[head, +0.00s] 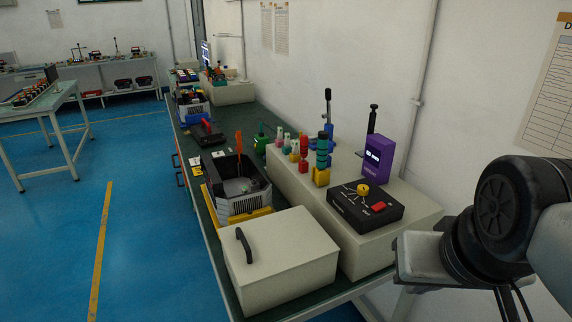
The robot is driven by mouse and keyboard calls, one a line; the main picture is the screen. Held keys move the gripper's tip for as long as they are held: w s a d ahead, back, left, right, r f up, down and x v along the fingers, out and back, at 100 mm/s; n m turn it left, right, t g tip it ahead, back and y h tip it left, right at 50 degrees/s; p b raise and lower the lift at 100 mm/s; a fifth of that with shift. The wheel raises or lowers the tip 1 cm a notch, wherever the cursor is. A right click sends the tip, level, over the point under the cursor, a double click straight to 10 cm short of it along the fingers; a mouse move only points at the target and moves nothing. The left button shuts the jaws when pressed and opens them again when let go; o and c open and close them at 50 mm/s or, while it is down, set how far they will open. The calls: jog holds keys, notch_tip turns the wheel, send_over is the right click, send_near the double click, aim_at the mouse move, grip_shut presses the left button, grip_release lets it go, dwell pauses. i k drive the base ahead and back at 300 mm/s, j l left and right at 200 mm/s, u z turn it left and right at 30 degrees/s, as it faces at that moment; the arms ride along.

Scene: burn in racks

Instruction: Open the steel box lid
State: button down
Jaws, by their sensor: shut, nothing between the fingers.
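The steel box (290,275) is a pale cream, block-shaped box at the near end of the green bench. Its lid (285,240) is flat and lies shut on top. A black arched handle (243,245) stands up near the left edge of the lid. My arm comes in at the lower right, to the right of the box and apart from it. My gripper's fingers do not show in this view, and nothing is seen touching the handle.
A cream raised platform (420,225) right of the box carries a black control panel (365,208), a purple display unit (377,158) and coloured pieces. A grey tray-like machine (238,205) stands behind the box. Blue floor (150,250) is open to the left.

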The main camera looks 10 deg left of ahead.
aim_at(261, 248)
jog(key=j, duration=0.55)
jog(key=k+j, duration=0.1)
jog(key=j, duration=0.85)
jog(key=i+j+z, duration=0.1)
jog(key=j, duration=0.3)
